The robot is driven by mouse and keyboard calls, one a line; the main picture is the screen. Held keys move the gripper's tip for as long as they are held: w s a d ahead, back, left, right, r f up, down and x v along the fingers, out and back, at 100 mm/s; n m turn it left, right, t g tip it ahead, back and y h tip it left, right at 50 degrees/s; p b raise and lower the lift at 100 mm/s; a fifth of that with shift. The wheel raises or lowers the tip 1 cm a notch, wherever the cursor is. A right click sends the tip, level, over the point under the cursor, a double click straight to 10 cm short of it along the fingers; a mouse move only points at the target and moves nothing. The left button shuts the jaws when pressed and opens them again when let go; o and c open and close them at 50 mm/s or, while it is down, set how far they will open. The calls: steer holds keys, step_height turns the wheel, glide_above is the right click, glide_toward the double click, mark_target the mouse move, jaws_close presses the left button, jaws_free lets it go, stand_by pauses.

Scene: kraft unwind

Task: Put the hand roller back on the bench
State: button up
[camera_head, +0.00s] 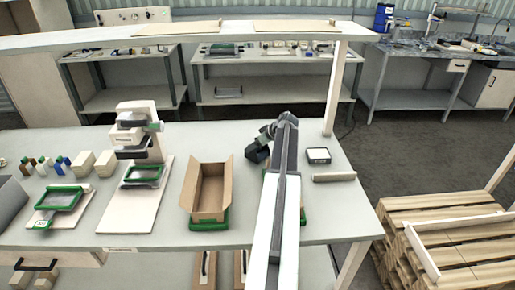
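I cannot make out the hand roller for certain in the head view. A short pale bar (334,177) lies on the bench (335,215) near its right end, but I cannot tell whether it is a roller. My arm reaches up from the bottom of the picture across the bench. My dark gripper (257,153) is at its far end, turned down to the left, behind and to the right of the open cardboard box. The fingers are small and dark, so I cannot tell whether they are open or hold anything.
The open cardboard box (207,190) stands on a green-edged base left of my arm. A dark square device (318,155) sits to the right. A press-like machine (140,135) and small blocks stand left. A shelf (190,40) spans above; wooden pallets (450,235) are at right.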

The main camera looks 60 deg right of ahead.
steer(key=shift+a+f+b, duration=0.1)
steer(key=shift+f+b, duration=0.15)
steer(key=shift+b, duration=0.15)
steer(key=shift+s+f, duration=0.1)
steer(key=c, duration=0.3)
steer(key=shift+f+b, duration=0.15)
steer(key=shift+b, duration=0.15)
steer(key=o, duration=1.9)
steer(key=shift+f, duration=0.1)
steer(key=shift+o, duration=0.6)
